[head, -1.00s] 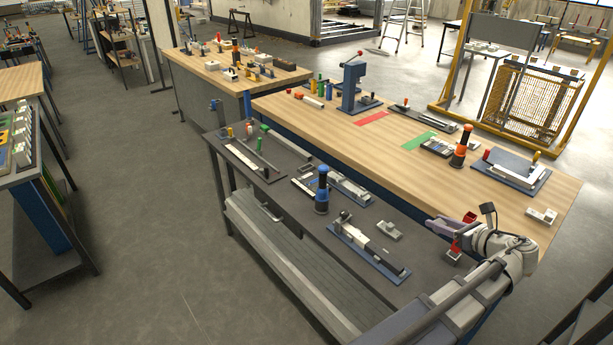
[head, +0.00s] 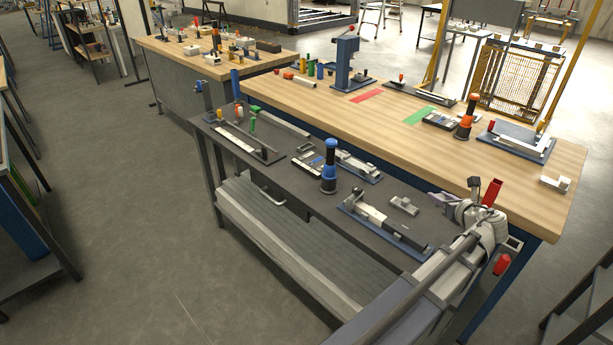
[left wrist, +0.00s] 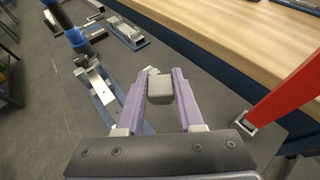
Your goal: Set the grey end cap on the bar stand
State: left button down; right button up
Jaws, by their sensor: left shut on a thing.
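The grey end cap (left wrist: 160,89) is a small block between the two purple fingers of my left gripper (left wrist: 163,84) in the left wrist view. The gripper is shut on it, above the dark bench. A blue-based fixture with a pale block and dark bar (head: 386,221), perhaps the bar stand, lies left of the gripper. It also shows in the left wrist view (left wrist: 104,96), apart from the cap. My right gripper is not seen.
A blue-topped upright tool (head: 329,168) stands left of the fixture. A red handle-like piece (head: 492,192) is close to my left wrist, large in the wrist view (left wrist: 285,92). The wooden table (head: 400,125) runs behind.

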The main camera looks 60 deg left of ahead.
aim_at(426, 231)
pick_arm(q)
jog(key=shift+m+t, duration=0.8)
jog(key=shift+t, duration=0.1)
jog(key=f+b, duration=0.1)
jog(key=w+a+f, duration=0.1)
jog(key=w+a+f+b, duration=0.1)
jog(key=shift+w+f+b, duration=0.1)
jog(key=shift+f+b, duration=0.25)
jog(key=shift+f, duration=0.05)
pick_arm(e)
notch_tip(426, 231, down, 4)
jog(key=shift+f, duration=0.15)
pick_arm(q)
jog(key=shift+h, duration=0.3)
notch_tip(426, 231, down, 10)
jog(key=b, duration=1)
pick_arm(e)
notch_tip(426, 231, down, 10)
pick_arm(q)
jog(key=shift+f, duration=0.1)
jog(key=shift+f, duration=0.15)
jog(key=c, duration=0.5)
grip_release()
jog(key=shift+c, duration=0.2)
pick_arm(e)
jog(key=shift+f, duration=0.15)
